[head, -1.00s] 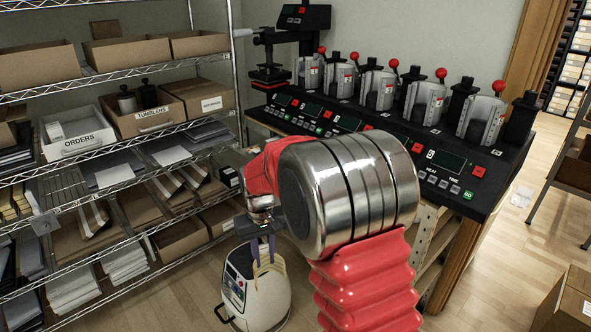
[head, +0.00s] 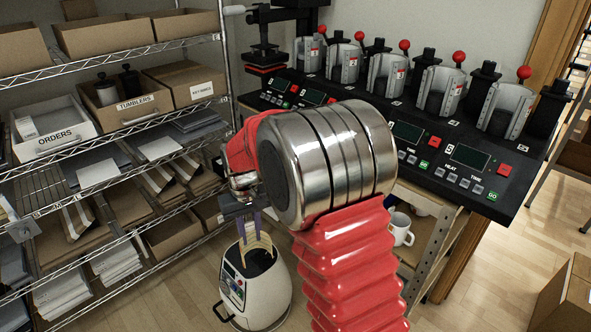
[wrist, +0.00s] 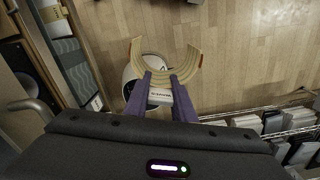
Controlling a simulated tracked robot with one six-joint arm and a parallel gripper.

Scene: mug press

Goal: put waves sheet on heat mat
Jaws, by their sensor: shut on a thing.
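My gripper (wrist: 160,80), with two purple fingers, is shut on a curved tan sheet (wrist: 190,62). The sheet is bent into an open arc beyond the fingertips, with a white printed label (wrist: 160,94) between the fingers, which I take for the waves sheet's label. In the head view my gripper (head: 254,238) hangs low, left of the press bench, with the sheet above a white device; part of the wrist is hidden by my arm. Several silver presses (head: 500,108) stand on the black bench top. Dark curved linings show inside them; I cannot tell which is the heat mat.
A white rounded device (head: 262,292) with a panel and handle stands on the floor below my gripper. A wire rack (head: 110,72) with boxes and papers fills the left. A white mug (head: 399,230) sits under the bench. A cardboard box (head: 570,305) is at lower right.

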